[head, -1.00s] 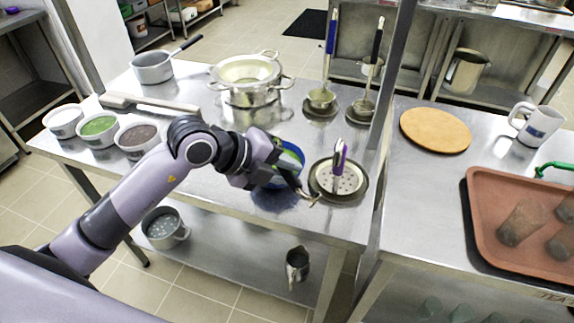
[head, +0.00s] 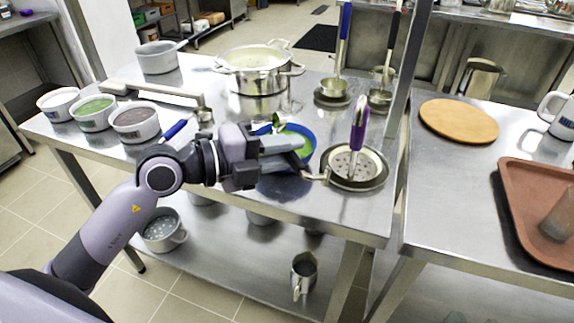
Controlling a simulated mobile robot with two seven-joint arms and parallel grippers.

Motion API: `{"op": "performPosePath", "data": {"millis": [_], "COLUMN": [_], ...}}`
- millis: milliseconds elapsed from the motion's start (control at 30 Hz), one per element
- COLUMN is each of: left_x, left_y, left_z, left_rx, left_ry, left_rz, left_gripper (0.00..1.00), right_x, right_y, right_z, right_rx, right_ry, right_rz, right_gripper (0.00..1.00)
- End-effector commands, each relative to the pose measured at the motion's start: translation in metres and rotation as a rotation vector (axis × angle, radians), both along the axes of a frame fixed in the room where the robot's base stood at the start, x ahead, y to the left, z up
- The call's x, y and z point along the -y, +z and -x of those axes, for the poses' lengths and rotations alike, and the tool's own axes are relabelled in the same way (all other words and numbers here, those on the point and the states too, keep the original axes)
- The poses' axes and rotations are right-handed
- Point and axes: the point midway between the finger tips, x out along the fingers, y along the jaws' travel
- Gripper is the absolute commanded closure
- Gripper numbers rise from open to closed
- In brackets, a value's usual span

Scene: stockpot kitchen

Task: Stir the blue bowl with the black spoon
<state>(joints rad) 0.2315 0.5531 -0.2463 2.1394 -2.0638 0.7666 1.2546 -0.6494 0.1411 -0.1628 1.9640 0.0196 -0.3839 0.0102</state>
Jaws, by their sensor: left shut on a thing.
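The blue bowl (head: 311,148) stands near the table's front edge with something green inside. My left gripper (head: 307,162) is in front of the bowl, and it and the arm hide the bowl's left and near parts. The gripper is shut on a thin utensil whose curved metal end (head: 320,178) shows past the fingertips. The rest is hidden, so I cannot tell if it is the black spoon. A black-handled ladle (head: 393,40) stands upright at the back. My right gripper is not in view.
A purple-handled skimmer (head: 358,125) stands on a dark round dish (head: 375,178) close right of the gripper. A blue-handled ladle (head: 344,40) stands at the back. A large pot (head: 257,82), three small tubs and a blue handle (head: 175,130) are to the left. A post (head: 408,75) stands right.

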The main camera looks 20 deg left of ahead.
Motion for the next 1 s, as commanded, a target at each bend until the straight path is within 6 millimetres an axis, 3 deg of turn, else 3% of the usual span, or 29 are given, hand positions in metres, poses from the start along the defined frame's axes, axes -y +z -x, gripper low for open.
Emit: {"op": "performPosePath", "data": {"millis": [33,300,900,1000], "left_x": [0.0,-0.002,-0.006,-0.006], "left_y": [-0.008,-0.012,-0.017,-0.016], "left_z": [0.001,0.003,0.006,0.006], "left_rx": [0.018,0.12,0.327,0.349], "left_ry": [-0.001,-0.001,0.0,-0.001], "left_rz": [0.023,0.132,0.354,0.38], "left_gripper": [1.0,1.0,1.0,1.0], "right_x": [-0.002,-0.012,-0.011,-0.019], "right_y": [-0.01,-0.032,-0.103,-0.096], "right_z": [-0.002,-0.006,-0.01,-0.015], "right_rx": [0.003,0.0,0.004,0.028], "right_ry": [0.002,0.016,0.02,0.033], "right_rz": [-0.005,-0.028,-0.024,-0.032], "right_gripper": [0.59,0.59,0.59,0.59]}}
